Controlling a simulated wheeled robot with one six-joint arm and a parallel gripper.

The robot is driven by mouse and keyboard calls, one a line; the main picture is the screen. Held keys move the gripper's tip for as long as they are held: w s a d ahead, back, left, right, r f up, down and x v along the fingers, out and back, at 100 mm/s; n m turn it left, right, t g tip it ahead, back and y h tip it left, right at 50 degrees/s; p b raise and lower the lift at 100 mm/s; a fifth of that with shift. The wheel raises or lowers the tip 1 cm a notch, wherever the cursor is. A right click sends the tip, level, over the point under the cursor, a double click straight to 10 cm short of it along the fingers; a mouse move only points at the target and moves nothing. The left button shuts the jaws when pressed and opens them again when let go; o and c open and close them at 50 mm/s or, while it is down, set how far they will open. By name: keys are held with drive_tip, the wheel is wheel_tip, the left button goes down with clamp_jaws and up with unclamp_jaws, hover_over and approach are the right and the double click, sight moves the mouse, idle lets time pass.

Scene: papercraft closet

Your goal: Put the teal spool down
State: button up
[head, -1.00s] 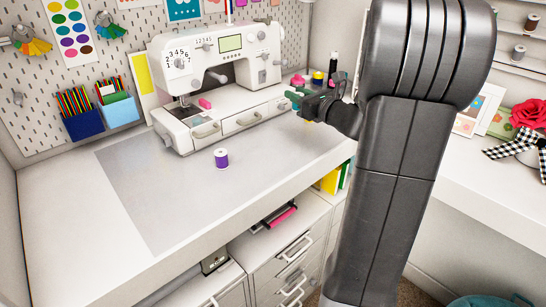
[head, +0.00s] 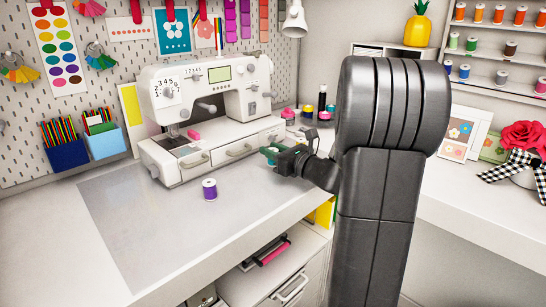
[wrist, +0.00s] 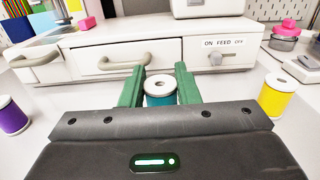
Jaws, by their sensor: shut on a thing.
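The teal spool (wrist: 160,93) is upright between the two green fingers of my gripper (wrist: 158,88), in the wrist view. The fingers close on its sides, and its white top with a centre hole faces up. My gripper (head: 269,154) shows in the head view in front of the sewing machine's drawers, over the white table (head: 150,210). The spool is mostly hidden by the fingers there. Whether its bottom touches the table cannot be told.
A purple spool (head: 209,190) stands on the grey mat left of my gripper. A yellow spool (wrist: 277,95) stands to the right in the wrist view. The white sewing machine (head: 215,100) is behind. The mat's front area is clear.

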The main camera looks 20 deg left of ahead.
drive_tip(key=shift+f, duration=0.55)
drive_tip(key=shift+f, duration=0.2)
drive_tip(key=o, duration=0.9)
drive_tip(key=shift+r, duration=0.1)
drive_tip(key=shift+r, duration=0.2)
drive_tip(key=v, duration=1.2)
drive_tip(key=shift+s+f, duration=0.1)
drive_tip(key=shift+f, duration=0.05)
